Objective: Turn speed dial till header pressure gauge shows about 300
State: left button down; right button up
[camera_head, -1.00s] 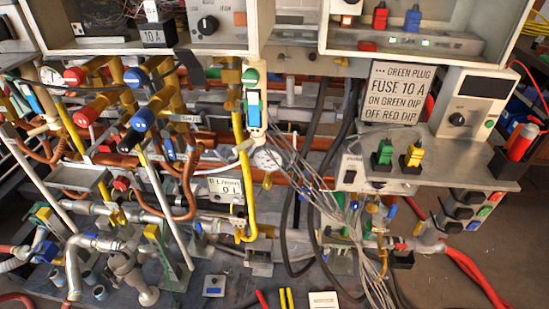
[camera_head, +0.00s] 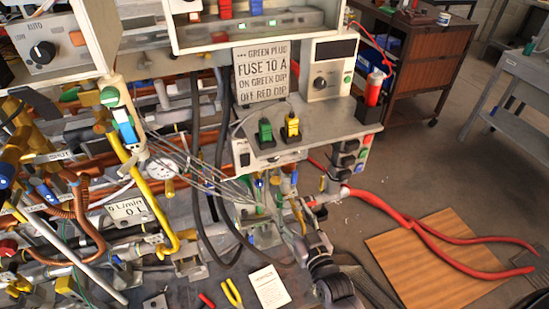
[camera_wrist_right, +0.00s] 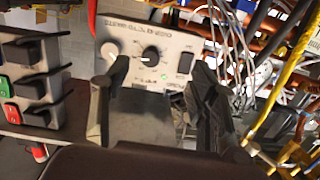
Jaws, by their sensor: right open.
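In the right wrist view, a pale panel (camera_wrist_right: 160,45) with upside-down lettering carries a black round dial (camera_wrist_right: 151,53) with a light pointer mark. I cannot read its lettering well enough to confirm it is the speed dial. My right gripper (camera_wrist_right: 159,72) is open, its two dark fingers on either side of the dial, apparently short of it; nothing is between them. In the head view, my right gripper (camera_head: 316,243) is small and dark at lower centre, below the shelf. A round white gauge (camera_head: 162,168) hangs among the pipes; its reading is too small to tell. My left gripper is not in view.
A shelf (camera_head: 310,130) with a green plug (camera_head: 265,132) and yellow plug (camera_head: 291,127) overhangs. Grey wires (camera_head: 205,172) and black hoses (camera_head: 197,150) crowd left of my gripper. Red hoses (camera_head: 385,207) run right. A white card (camera_head: 268,287) lies on the bench.

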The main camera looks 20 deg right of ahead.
notch_tip(320, 180, up, 4)
jog(key=r+t, duration=0.1)
send_near(274, 158)
jog(key=w, duration=0.9)
jog(key=shift+a, duration=0.25)
jog(key=shift+c, duration=0.5)
jog(key=c, duration=1.1)
jog(key=shift+o, duration=0.2)
jog(key=shift+m, duration=0.3)
